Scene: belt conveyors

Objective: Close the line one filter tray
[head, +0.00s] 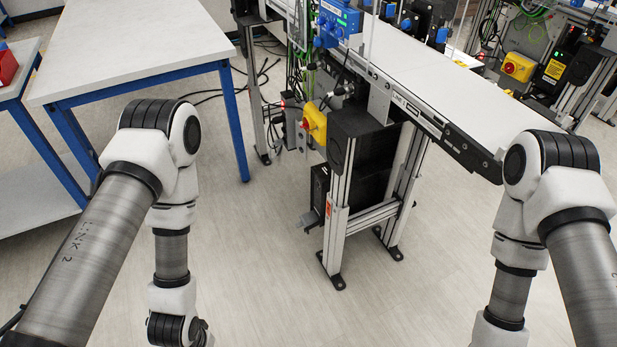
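The conveyor marked LINE 1 (470,90) runs from the upper middle to the right. Under its near end, a black cabinet (362,140) sits in the aluminium leg frame. Lower down, a black box-like part (320,187) sticks out of the frame to the left, with a grey handle-like piece at its lower front. It looks like the filter tray, standing out, but I cannot read a label on it. My two arms hang down at the left and right, well apart from it. Both grippers are outside the picture.
A white-topped table with blue legs (140,45) stands at the upper left. A yellow and red switch box (315,123) and cables hang left of the cabinet. The conveyor's feet (335,283) stand on the floor. The floor in front is clear.

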